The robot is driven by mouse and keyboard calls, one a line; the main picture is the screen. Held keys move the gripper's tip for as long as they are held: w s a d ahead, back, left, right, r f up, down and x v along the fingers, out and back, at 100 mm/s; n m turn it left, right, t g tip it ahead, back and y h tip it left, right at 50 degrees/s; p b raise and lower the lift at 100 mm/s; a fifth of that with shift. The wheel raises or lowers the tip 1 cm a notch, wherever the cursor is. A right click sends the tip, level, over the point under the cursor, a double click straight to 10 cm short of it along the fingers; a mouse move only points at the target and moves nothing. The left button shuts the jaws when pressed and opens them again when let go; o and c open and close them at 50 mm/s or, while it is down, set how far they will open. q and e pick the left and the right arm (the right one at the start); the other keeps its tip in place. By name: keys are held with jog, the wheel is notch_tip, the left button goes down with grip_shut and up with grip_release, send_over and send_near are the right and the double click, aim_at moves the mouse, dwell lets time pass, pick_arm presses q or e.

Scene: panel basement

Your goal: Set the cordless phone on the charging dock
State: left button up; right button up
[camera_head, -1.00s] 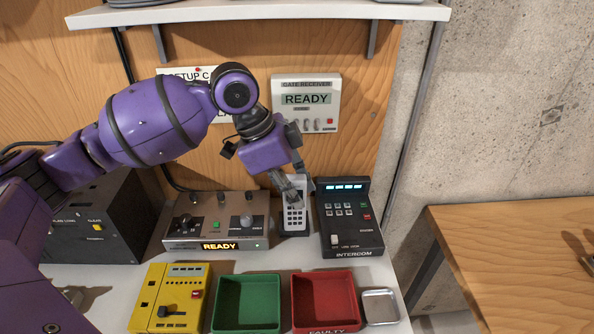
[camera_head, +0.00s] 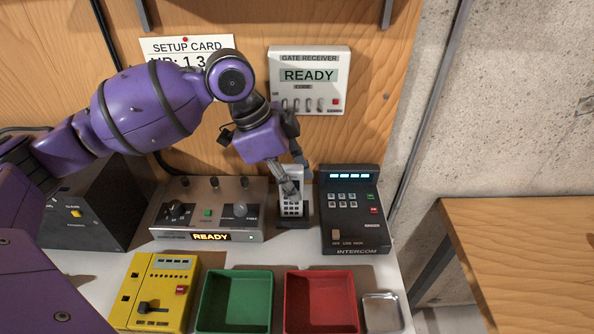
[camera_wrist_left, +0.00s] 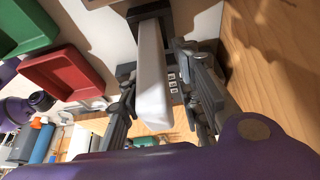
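The cordless phone (camera_head: 291,206) is a pale handset with a keypad. It stands near upright at the dark charging dock (camera_head: 292,223), between the grey console and the intercom. In the left wrist view the phone (camera_wrist_left: 152,85) shows as a long white body, its lower end at the dark dock (camera_wrist_left: 150,12). My left gripper (camera_head: 291,180) is at the phone's upper part. In the wrist view its fingers (camera_wrist_left: 155,70) lie on either side of the phone. Whether both touch it is unclear, as is whether the phone is fully seated. My right gripper is not in view.
The intercom (camera_head: 351,222) stands close right of the dock, the grey console (camera_head: 209,222) close left. In front are a yellow box (camera_head: 155,290), a green tray (camera_head: 235,272), a red tray (camera_head: 320,271) and a small metal dish (camera_head: 383,297). A gate receiver (camera_head: 309,80) hangs behind.

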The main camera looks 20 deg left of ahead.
aim_at(284, 166)
pick_arm(q)
jog(key=shift+s+r, duration=0.1)
jog(key=shift+r, duration=0.65)
jog(key=v, duration=0.6)
jog(key=shift+s+a+r, duration=0.1)
jog(key=shift+a, duration=0.05)
jog(key=shift+a+r, duration=0.1)
jog(key=shift+r, duration=0.1)
jog(key=shift+s+f, duration=0.1)
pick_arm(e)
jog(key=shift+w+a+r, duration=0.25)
